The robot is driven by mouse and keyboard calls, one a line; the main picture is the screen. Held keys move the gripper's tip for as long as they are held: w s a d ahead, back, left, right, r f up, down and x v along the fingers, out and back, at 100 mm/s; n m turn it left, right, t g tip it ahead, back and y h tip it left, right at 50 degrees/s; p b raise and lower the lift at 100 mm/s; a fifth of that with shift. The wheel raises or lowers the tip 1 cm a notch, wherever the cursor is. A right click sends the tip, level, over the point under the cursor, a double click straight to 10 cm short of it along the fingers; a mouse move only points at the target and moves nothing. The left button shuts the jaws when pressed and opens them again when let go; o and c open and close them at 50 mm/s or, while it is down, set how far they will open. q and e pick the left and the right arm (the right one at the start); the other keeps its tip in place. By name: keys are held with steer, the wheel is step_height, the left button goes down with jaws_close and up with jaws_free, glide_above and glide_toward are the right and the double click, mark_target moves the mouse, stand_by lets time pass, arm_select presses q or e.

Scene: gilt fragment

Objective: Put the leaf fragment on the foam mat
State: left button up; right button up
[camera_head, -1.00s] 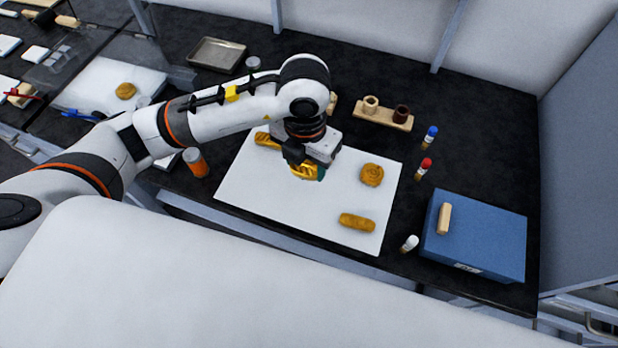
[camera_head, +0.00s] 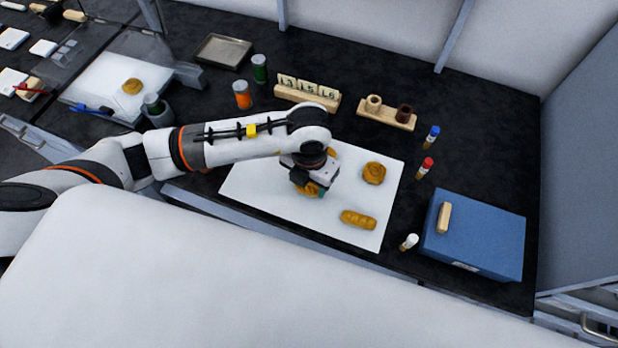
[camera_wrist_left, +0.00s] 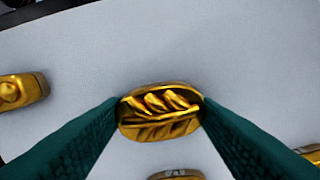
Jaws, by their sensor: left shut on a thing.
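The leaf fragment (camera_wrist_left: 160,112), a gold oval with a raised leaf pattern, sits between the two green fingertips of my left gripper (camera_wrist_left: 160,115) in the left wrist view. The gripper is shut on it. In the head view my left gripper (camera_head: 314,190) is over the white sheet (camera_head: 265,190), which may be the foam mat, and only part of the fragment (camera_head: 307,189) shows beside the fingers. Whether the fragment touches the sheet, I cannot tell. My right gripper is not in view.
A round gold piece (camera_head: 374,173) and a long one (camera_head: 358,220) lie on the sheet's right side. A blue box (camera_head: 480,240) and capped vials (camera_head: 425,168) stand to the right. A numbered wooden block (camera_head: 307,95) and jars (camera_head: 242,95) stand behind. Another white pad (camera_head: 105,80) lies at left.

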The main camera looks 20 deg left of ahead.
arm_select(q)
steer(key=o, duration=1)
steer(key=shift+c, duration=0.2)
steer(key=shift+r+p, duration=0.2)
steer(key=shift+p, duration=0.15)
steer(key=shift+r, duration=0.3)
step_height(320, 180, up, 11)
steer(key=b, duration=0.2)
steer(key=shift+r, duration=0.15)
